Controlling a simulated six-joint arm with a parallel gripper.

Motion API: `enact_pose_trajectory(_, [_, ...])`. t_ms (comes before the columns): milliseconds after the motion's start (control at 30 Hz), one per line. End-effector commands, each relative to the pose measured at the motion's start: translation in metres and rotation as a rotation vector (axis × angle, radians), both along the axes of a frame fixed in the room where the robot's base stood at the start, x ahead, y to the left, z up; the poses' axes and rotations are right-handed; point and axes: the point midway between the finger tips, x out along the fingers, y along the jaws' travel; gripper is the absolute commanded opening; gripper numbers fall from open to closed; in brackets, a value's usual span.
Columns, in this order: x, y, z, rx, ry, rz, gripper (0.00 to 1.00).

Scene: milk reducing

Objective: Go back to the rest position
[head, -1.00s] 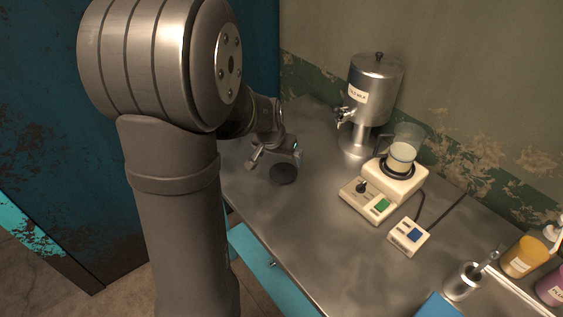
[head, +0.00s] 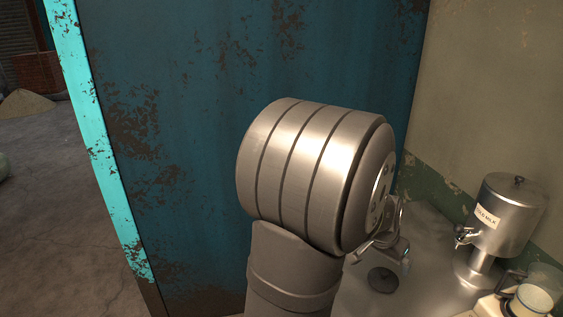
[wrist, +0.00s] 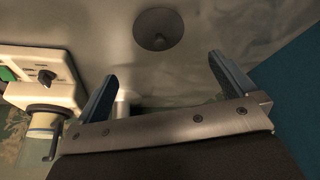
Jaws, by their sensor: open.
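My gripper (head: 378,243) is at the left end of the metal counter in the head view, partly hidden behind my arm. In the wrist view my gripper (wrist: 165,72) has its two fingers wide apart with nothing between them. A dark round disc (head: 382,280) lies on the counter close to the gripper. It also shows in the wrist view (wrist: 158,30), beyond the fingertips and apart from them.
The steel cold milk dispenser (head: 510,212) stands right of the gripper. A glass beaker of pale liquid (head: 533,298) is at the lower right edge. The heater unit (wrist: 42,76) shows left in the wrist view. A blue rusty wall (head: 180,130) rises behind my arm.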

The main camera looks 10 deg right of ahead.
Motion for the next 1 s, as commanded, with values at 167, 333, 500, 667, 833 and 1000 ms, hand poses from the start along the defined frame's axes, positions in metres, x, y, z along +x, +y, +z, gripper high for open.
enact_pose_trajectory(167, [0.005,-0.009,-0.027,0.002,0.002,0.0,1.0])
enact_pose_trajectory(333, [0.01,-0.018,-0.051,0.002,0.002,0.0,1.0])
enact_pose_trajectory(500, [0.015,-0.026,-0.073,0.002,0.001,0.0,1.0])
enact_pose_trajectory(667, [0.018,-0.032,-0.089,0.001,0.001,0.0,1.0])
enact_pose_trajectory(833, [0.02,-0.035,-0.098,0.0,0.0,0.0,1.0])
enact_pose_trajectory(1000, [0.02,-0.035,-0.096,-0.001,-0.001,0.0,1.0])
